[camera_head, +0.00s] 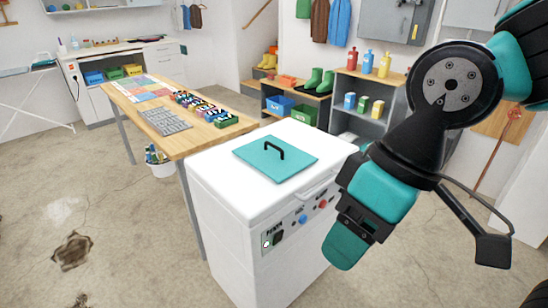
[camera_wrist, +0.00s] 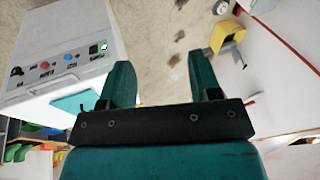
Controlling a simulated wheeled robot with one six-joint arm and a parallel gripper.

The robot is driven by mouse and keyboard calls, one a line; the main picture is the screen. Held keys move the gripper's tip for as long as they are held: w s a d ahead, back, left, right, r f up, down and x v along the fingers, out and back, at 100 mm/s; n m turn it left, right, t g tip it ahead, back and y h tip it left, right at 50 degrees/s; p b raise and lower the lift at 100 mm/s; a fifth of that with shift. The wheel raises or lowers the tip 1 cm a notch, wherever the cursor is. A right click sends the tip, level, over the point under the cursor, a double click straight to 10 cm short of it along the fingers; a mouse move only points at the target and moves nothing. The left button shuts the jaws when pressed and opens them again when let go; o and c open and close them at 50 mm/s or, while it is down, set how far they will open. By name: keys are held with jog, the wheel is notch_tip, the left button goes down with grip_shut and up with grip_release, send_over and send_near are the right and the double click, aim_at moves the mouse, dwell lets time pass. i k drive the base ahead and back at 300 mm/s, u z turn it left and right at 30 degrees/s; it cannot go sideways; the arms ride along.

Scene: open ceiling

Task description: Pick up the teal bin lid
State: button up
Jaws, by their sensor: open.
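The teal bin lid (camera_head: 275,158) is a flat square plate with a black arched handle (camera_head: 275,149). It lies flat on top of a white chest-like appliance (camera_head: 230,190). In the wrist view a corner of the lid (camera_wrist: 73,103) shows at the left, partly hidden behind my gripper. My gripper (camera_head: 340,255) hangs to the right of the appliance, apart from the lid and pointing down. In the wrist view my gripper's two teal fingers (camera_wrist: 163,85) stand wide apart with only floor between them.
A wooden table (camera_head: 190,140) with cards, a grey grid and small bottles stands behind left of the appliance. Shelves (camera_head: 345,95) with boots and bottles stand behind. A yellow object (camera_wrist: 228,38) shows in the wrist view. Floor at front left is clear.

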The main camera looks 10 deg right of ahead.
aim_at(279, 160)
jog(key=u, duration=0.2)
jog(key=i, duration=1.25)
jog(key=u, duration=0.55)
